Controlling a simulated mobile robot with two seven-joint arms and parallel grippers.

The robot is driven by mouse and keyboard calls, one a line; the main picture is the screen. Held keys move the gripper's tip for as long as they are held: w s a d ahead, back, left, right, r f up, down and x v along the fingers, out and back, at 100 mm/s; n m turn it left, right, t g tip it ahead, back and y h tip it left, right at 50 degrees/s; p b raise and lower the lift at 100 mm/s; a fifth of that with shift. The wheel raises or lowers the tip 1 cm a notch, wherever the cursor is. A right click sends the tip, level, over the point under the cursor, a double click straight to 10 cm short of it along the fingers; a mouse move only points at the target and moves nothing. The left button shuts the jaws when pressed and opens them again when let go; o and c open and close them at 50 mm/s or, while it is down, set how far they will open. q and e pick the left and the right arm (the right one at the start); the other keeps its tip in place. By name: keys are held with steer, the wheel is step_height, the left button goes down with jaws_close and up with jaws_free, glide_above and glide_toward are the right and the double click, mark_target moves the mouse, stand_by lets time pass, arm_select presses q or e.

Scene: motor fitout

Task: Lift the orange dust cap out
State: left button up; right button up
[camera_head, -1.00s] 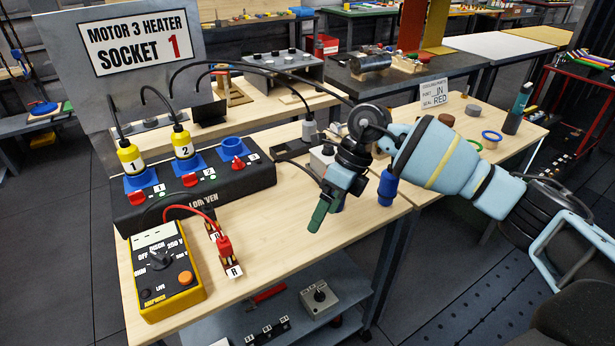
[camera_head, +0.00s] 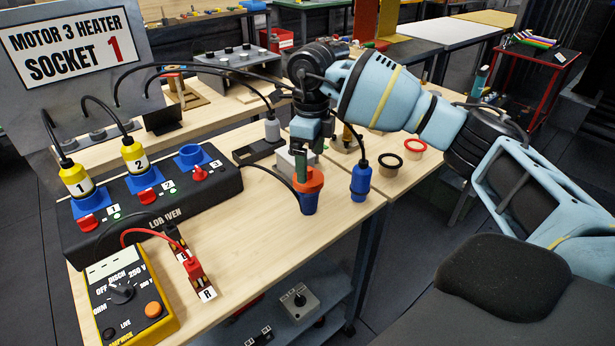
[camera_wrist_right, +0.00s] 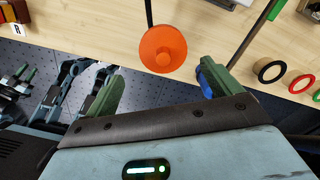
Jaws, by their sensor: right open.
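The orange dust cap (camera_head: 311,181) sits on top of a blue connector (camera_head: 309,204) near the front right corner of the bench. In the right wrist view the cap (camera_wrist_right: 155,44) is a round orange disc with a raised centre, just beyond and between the fingertips. My right gripper (camera_head: 303,172) points down over the cap, with a green finger close against it in the head view. In the wrist view its two green fingers (camera_wrist_right: 160,82) are apart with nothing between them. Contact with the cap cannot be told. My left gripper is not in view.
A second blue connector (camera_head: 360,178) on a cable is right of the cap. Black (camera_head: 385,165) and red (camera_head: 415,148) rings lie farther right. The socket box (camera_head: 150,215) with yellow plugs and the yellow tester (camera_head: 128,300) are left.

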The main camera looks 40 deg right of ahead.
steer(key=shift+w+d+f, duration=0.1)
steer(key=shift+d+f, duration=0.05)
steer(key=shift+f, duration=1.1)
steer(key=shift+w+d+f, duration=0.1)
steer(key=shift+f, duration=1.15)
steer(key=c, duration=1.1)
